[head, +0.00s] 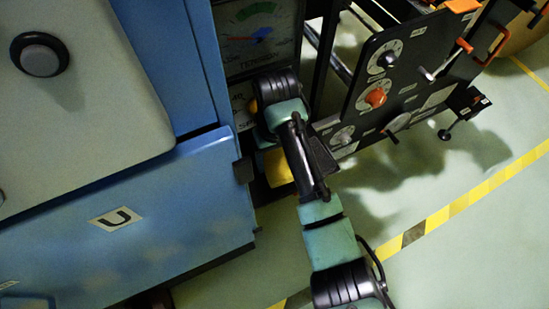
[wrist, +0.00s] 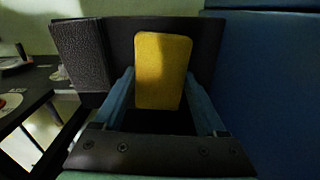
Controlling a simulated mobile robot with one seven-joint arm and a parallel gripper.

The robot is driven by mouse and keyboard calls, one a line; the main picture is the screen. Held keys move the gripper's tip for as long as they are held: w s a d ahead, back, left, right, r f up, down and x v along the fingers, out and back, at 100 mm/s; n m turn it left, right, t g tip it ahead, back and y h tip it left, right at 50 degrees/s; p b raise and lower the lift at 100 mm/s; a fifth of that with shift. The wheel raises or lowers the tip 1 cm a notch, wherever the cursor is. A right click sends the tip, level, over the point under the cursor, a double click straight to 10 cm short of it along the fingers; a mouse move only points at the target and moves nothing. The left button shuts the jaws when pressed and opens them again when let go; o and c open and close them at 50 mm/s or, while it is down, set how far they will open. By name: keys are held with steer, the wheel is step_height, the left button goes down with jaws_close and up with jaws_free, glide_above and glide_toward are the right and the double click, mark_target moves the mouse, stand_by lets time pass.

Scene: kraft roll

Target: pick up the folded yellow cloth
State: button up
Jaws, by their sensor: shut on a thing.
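The folded yellow cloth (wrist: 162,68) stands upright in the middle of the wrist view, a plain block with rounded corners. My gripper (wrist: 161,92) is shut on it, with one bluish finger on each side. A dark box-like surround (wrist: 118,38) shows behind and beside the cloth; I cannot tell whether the cloth touches it. In the head view a yellow patch (head: 278,167) shows low beside the blue cabinet, partly behind my arm. My fingertips are hidden there.
The blue cabinet (head: 120,215) fills the left of the head view, with a tension gauge (head: 255,35) above my arm. A black control panel (head: 400,75) with knobs and levers stands close on the right. Green floor with a yellow-black stripe (head: 470,200) lies open at lower right.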

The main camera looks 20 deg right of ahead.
mark_target(275, 161)
step_height(275, 161, up, 5)
steer(key=shift+r+p, duration=0.1)
steer(key=shift+p, duration=0.9)
steer(key=s+d+p, duration=0.3)
steer(key=s+d, duration=1)
steer(key=s, duration=0.1)
steer(key=shift+s, duration=0.4)
